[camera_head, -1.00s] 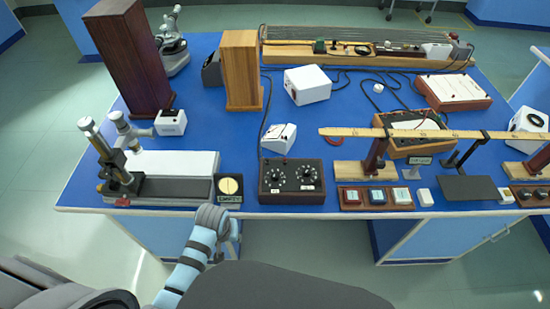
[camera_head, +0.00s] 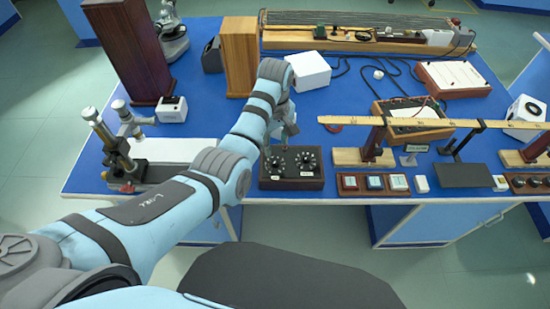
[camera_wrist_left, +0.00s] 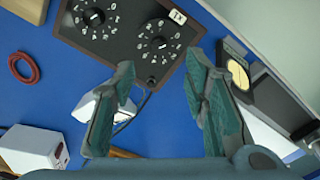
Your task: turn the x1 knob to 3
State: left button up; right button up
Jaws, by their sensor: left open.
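A dark knob box (camera_head: 292,182) sits near the front edge of the blue table. It has two black dials ringed by white numbers: a left knob (camera_head: 276,163) and a right knob (camera_head: 307,162). In the wrist view, the box is at the top, with the head view's left knob (camera_wrist_left: 158,45) nearer the gap between my fingers and the other knob (camera_wrist_left: 95,17) further left.
A white box (camera_head: 308,70) and a wooden block (camera_head: 240,55) stand behind my gripper. A yellow-dial meter (camera_wrist_left: 240,75) stands beside the knob box. A row of buttons (camera_head: 375,183) and a long ruler (camera_head: 430,122) lie to its right. A red ring (camera_wrist_left: 24,68) lies nearby.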

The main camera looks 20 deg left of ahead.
aim_at(275, 161)
pick_arm(q)
notch_tip(275, 161, down, 8)
jog(key=shift+w+f+b, duration=0.1)
jog(key=shift+b, duration=0.9)
grip_shut()
